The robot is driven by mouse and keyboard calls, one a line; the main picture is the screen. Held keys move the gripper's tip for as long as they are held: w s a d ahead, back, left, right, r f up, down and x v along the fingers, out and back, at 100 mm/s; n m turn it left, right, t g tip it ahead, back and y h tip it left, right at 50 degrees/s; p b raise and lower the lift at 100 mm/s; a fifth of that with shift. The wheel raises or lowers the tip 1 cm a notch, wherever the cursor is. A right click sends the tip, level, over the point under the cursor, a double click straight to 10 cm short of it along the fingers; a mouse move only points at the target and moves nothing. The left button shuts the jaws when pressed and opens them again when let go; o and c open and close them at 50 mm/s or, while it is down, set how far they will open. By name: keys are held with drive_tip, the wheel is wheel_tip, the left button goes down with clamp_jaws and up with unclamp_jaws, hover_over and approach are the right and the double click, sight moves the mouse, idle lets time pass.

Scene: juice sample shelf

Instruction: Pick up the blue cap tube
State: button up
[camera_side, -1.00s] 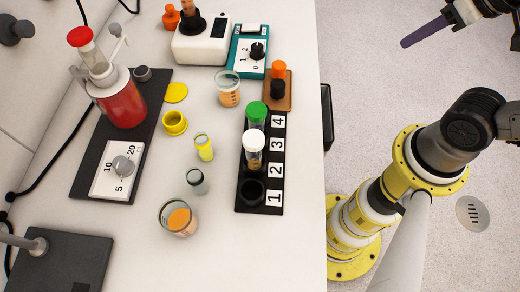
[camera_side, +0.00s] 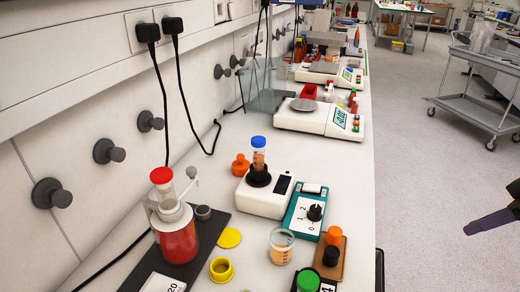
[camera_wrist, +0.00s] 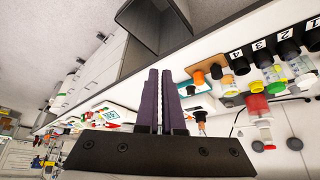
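The blue cap tube (camera_side: 258,152) stands upright in the black cup on top of a white mixer box (camera_side: 268,199) in the side view. It has a blue cap and orange-brown contents. My gripper (camera_side: 468,232) is at the right edge of the side view, over the floor and well away from the tube. Only its dark purple fingers and a bit of its body show there. In the wrist view, the fingers of my gripper (camera_wrist: 160,72) lie close together with nothing seen between them. I cannot make out the blue cap in the wrist view.
A teal device (camera_side: 303,212), an orange-capped brown block (camera_side: 330,258) and a beaker (camera_side: 281,246) stand near the mixer. A red bottle (camera_side: 176,235) is to its left, an orange stopper (camera_side: 240,166) just beside it. A white balance (camera_side: 312,118) stands farther back.

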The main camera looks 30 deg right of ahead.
drive_tip(key=o, duration=1)
drive_tip(key=shift+o, duration=0.2)
drive_tip(key=w+a+r+n+y, duration=0.1)
drive_tip(key=w+a+r+n, duration=0.2)
drive_tip(key=w+r, duration=0.65)
drive_tip(key=w+a+r+n+y, duration=0.1)
drive_tip(key=w+a+r+n, duration=0.2)
drive_tip(key=w+r, duration=0.6)
drive_tip(key=n+g+y, duration=0.1)
drive_tip(key=n+g, duration=0.1)
drive_tip(key=n, duration=0.1)
hover_over(258, 151)
drive_tip(key=s+d, duration=0.2)
drive_tip(key=d, duration=0.3)
wheel_tip(258, 151, down, 6)
drive_tip(key=f, duration=0.1)
drive_tip(key=shift+g, duration=0.3)
drive_tip(key=x, duration=1)
drive_tip(key=shift+s+a, duration=0.1)
drive_tip(key=shift+s, duration=0.1)
drive_tip(key=shift+x, duration=2.9)
